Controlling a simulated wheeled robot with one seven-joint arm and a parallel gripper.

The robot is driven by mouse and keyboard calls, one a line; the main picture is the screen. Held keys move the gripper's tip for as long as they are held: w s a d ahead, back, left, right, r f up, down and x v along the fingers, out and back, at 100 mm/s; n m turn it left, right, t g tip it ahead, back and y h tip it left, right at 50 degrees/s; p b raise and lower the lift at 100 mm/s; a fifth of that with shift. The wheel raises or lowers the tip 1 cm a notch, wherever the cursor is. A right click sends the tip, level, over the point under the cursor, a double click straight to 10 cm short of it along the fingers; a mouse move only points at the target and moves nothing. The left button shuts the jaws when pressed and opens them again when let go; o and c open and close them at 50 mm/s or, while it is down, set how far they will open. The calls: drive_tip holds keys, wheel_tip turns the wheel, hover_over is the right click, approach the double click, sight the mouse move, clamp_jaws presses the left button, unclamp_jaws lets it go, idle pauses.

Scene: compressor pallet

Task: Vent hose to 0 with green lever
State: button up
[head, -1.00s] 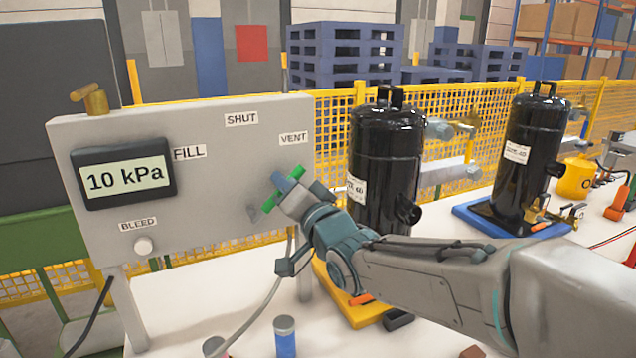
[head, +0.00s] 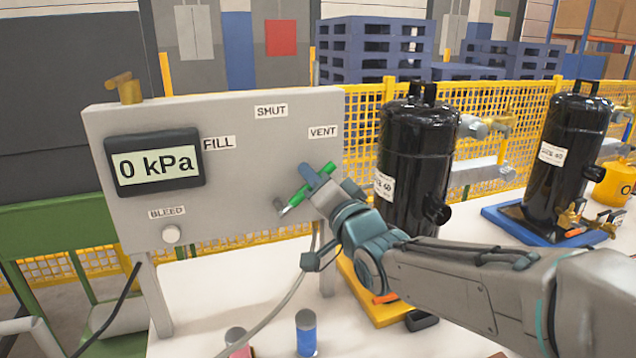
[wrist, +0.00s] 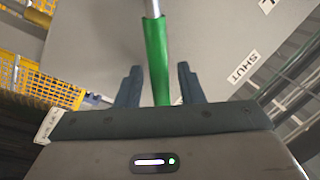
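The grey panel (head: 240,175) carries a display (head: 155,165) that reads 0 kPa. The green lever (head: 292,203) slants up and right from its metal base, toward the VENT label (head: 323,132). My gripper (head: 320,180) is at the lever and hides part of it. In the wrist view the green lever (wrist: 157,55) passes between the two fingers of my gripper (wrist: 158,85), with a gap on each side. The fingers are apart. The grey hose (head: 290,300) runs down from below the panel onto the table.
The panel also has FILL (head: 219,143) and SHUT (head: 271,111) labels and a BLEED knob (head: 171,234). A black tank (head: 415,160) stands close behind my arm, on the right.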

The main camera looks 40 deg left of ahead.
drive_tip(key=v, duration=1.3)
drive_tip(key=shift+d+p, duration=0.4)
drive_tip(key=shift+p, duration=0.05)
drive_tip(key=shift+s, duration=0.15)
drive_tip(key=w+d+f+m+t+h+p, duration=0.1)
drive_tip(key=w+d+t+h+p, duration=0.15)
drive_tip(key=w+d+h, duration=0.4)
drive_tip(key=w+d+m+t+h+p, duration=0.1)
drive_tip(key=w+d+h+p, duration=0.15)
drive_tip(key=d, duration=0.75)
drive_tip(key=w+d+f+m+t+h+p, duration=0.1)
drive_tip(key=w+d+m+h+p, duration=0.1)
drive_tip(key=w+d+h+p, duration=0.45)
drive_tip(key=s+d+g+h+p, duration=0.3)
drive_tip(key=s+d+g+p, duration=0.2)
drive_tip(key=s+d, duration=1.1)
drive_tip(key=d+g, duration=0.3)
drive_tip(key=d, duration=0.1)
drive_tip(key=shift+s+f, duration=0.3)
